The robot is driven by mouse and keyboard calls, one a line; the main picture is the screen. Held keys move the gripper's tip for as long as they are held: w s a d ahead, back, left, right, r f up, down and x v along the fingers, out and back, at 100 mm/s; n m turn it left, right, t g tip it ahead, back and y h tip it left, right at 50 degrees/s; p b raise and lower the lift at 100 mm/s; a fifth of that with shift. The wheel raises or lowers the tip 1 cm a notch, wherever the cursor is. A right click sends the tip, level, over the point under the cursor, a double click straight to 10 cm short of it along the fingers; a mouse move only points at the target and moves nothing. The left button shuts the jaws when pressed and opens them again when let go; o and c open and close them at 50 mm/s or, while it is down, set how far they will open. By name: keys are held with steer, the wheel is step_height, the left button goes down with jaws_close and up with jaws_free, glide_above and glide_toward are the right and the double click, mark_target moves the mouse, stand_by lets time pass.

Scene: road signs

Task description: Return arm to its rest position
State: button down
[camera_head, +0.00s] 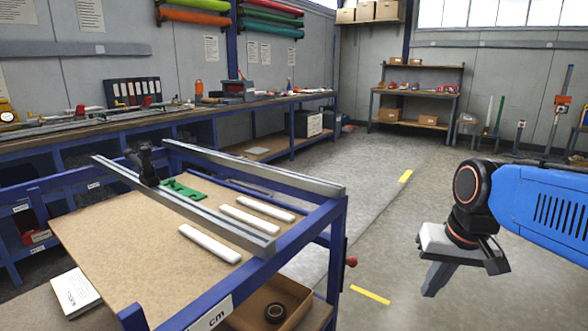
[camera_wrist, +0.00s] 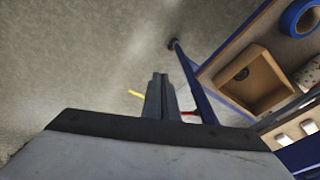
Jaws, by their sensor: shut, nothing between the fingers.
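My gripper (camera_head: 436,279) is at the right of the head view, on the end of my blue arm, pointing down over open floor. It is to the right of the blue-framed workbench (camera_head: 105,262) and clear of it. In the wrist view its fingers (camera_wrist: 160,97) are together with nothing between them.
Several white bars (camera_head: 208,243) and a green part (camera_head: 183,188) lie on the bench top, near metal rails (camera_head: 190,207). A box (camera_wrist: 257,78) with a dark roll sits low in the bench. A long wall bench (camera_head: 170,117) runs along the left. Floor around my gripper is free.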

steer(key=s+f+n+t, duration=0.1)
steer(key=s+f+t, duration=0.1)
steer(key=s+f, duration=0.3)
steer(key=s+d, duration=0.1)
steer(key=s, duration=0.3)
steer(key=shift+f+n+h, duration=0.3)
steer(key=shift+n+h, duration=0.1)
